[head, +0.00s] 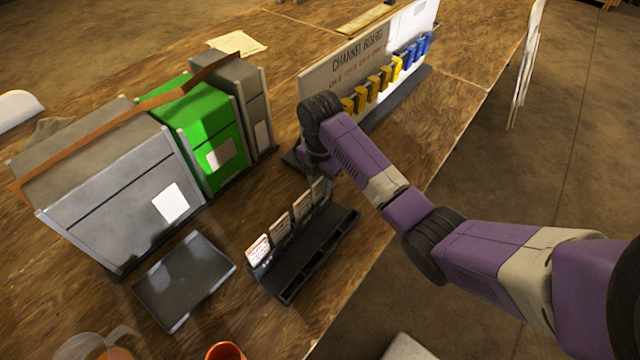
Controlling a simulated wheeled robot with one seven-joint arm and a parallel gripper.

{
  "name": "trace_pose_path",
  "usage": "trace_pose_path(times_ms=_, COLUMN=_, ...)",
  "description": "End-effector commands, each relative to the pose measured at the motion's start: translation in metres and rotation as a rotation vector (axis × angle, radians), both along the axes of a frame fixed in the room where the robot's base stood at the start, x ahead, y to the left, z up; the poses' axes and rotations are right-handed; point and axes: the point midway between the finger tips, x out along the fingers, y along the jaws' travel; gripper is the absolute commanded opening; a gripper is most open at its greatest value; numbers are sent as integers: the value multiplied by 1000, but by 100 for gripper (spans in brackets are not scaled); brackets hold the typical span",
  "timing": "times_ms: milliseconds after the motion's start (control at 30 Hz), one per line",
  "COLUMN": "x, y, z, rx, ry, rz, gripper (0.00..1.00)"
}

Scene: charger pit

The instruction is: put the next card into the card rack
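The black card rack (318,262) lies on the wooden table at the lower middle, near the table's right edge. Several white cards stand upright in a row along its left side; the nearest card (258,251) has red and dark print. At the row's far end is another card (319,190), right below my gripper (321,177). My gripper points down there and is largely hidden by my purple arm. I cannot tell whether its fingers are open, or whether it touches or holds that far card.
An empty-looking dark tray (185,281) lies left of the rack. Grey (120,185) and green (212,135) boxes stand behind it. The channel board (345,65), with yellow and blue clips, stands beyond my gripper. An orange cup (226,351) is at the front edge.

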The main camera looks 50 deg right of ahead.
Motion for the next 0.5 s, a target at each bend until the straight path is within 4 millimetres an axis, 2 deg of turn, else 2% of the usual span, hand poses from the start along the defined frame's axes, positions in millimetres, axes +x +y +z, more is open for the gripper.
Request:
trace_pose_path(times_ms=167, x=1, y=-1, z=14, rx=-2, ry=-4, rz=0, gripper=32)
trace_pose_path(times_ms=500, x=0, y=-1, z=70, rx=-2, ry=-1, rz=0, gripper=32)
